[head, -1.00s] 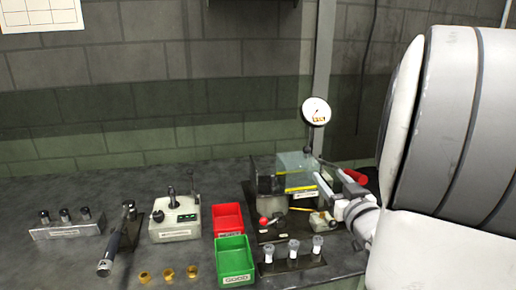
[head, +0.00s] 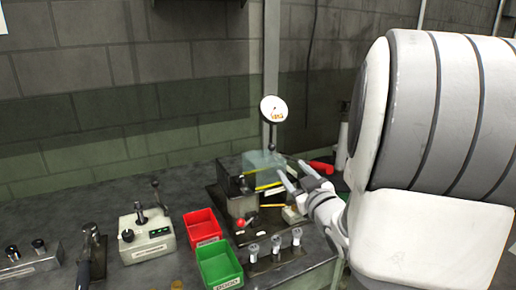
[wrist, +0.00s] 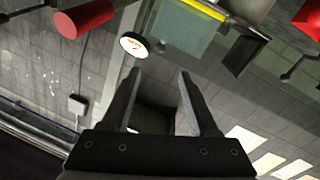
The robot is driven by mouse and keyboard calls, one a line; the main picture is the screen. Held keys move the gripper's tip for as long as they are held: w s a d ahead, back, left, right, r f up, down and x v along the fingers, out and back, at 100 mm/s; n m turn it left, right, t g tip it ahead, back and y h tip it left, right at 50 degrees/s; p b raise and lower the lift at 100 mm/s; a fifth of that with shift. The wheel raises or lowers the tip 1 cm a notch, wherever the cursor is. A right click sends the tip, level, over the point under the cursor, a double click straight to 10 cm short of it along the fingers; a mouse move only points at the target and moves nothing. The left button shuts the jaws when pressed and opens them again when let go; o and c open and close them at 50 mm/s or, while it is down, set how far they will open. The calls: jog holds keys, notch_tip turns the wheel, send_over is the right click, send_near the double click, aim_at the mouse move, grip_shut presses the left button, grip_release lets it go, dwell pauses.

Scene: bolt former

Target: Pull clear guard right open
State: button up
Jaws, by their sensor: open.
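The clear guard (head: 262,164) is a see-through greenish box with a yellow stripe, on the bolt former (head: 240,205) at the back right of the bench. It also shows in the wrist view (wrist: 184,38), above and right of my fingers. My gripper (head: 285,176) is at the right side of the guard in the head view, with its fingers apart. In the wrist view my gripper (wrist: 160,76) is open, with nothing between the fingers. Whether a finger touches the guard cannot be told.
A red handle (head: 321,168) lies just behind and right of my gripper. A round dial (head: 273,108) stands above the machine. A red bin (head: 202,226) and a green bin (head: 219,264) sit to the left. Several bolts (head: 275,245) stand in front.

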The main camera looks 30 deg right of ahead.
aim_at(273, 149)
jog(key=b+x, duration=0.1)
jog(key=x, duration=1.5)
jog(key=shift+c, duration=0.2)
grip_shut()
dwell(0.6)
